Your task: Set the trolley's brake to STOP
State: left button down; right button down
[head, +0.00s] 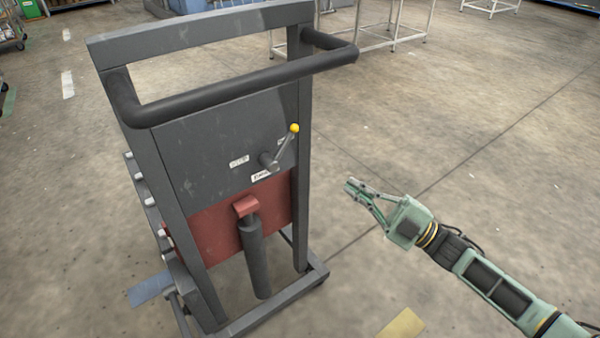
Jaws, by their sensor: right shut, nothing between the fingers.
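The trolley (210,150) stands upright left of centre in the head view, a dark grey frame with a panel and a black push handle (240,87). The brake lever (283,148) sits on the panel, a grey hub with an arm tilted up and to the right, ending in a yellow knob (294,128). Small white labels (239,161) are near the lever; their words are too small to read, and one is partly hidden by it. My right gripper (349,186) is shut and empty, to the right of the trolley and apart from the lever. My left gripper is not in view.
A red plate (215,228) with a dark cylinder (254,258) is below the panel. A yellow patch (402,324) and a blue patch (149,288) are on the floor. White metal frames (390,30) stand at the back.

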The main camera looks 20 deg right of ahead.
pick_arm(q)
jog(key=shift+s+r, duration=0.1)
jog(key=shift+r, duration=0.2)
pick_arm(e)
jog(key=shift+s+a+r+n+y, duration=0.3)
jog(key=shift+r+n, duration=0.1)
jog(key=shift+r, duration=0.05)
